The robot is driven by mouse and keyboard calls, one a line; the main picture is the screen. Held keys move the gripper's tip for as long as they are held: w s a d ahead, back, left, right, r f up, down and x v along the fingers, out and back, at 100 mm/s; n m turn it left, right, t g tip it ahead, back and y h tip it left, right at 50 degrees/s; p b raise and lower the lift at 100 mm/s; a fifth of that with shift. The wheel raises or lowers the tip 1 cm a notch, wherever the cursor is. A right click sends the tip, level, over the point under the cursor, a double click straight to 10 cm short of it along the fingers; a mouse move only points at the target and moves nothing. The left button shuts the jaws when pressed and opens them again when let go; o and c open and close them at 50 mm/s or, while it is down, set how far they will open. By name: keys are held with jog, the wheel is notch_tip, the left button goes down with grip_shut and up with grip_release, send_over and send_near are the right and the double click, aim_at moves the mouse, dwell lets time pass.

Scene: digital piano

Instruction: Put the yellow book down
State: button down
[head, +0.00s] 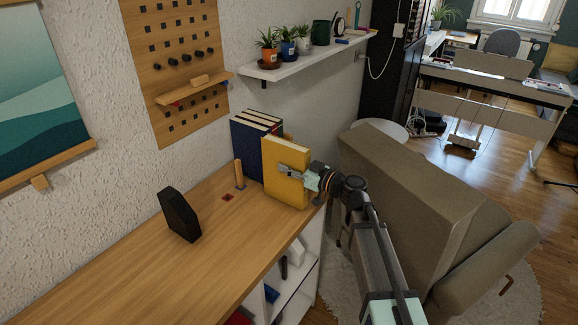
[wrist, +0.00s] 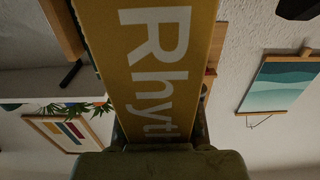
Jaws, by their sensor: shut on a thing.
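The yellow book (head: 282,158) stands upright at the right end of the wooden cabinet top (head: 130,265), in front of the dark blue books (head: 248,143). My gripper (head: 293,172) is shut on its near side, coming from the right. I cannot tell whether the book's lower edge touches the wood or hangs just above it. In the wrist view the yellow book (wrist: 155,60) fills the middle, its spine lettered "Rhyt", between my fingers (wrist: 160,140).
A wooden peg (head: 239,172) stands left of the books. A black block (head: 179,215) sits further left on the wood. A white wall shelf (head: 310,60) with plants hangs above. A beige sofa (head: 420,190) is to the right. The cabinet's front left is clear.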

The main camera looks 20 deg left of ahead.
jog(key=shift+f, duration=0.1)
jog(key=c, duration=0.8)
grip_release()
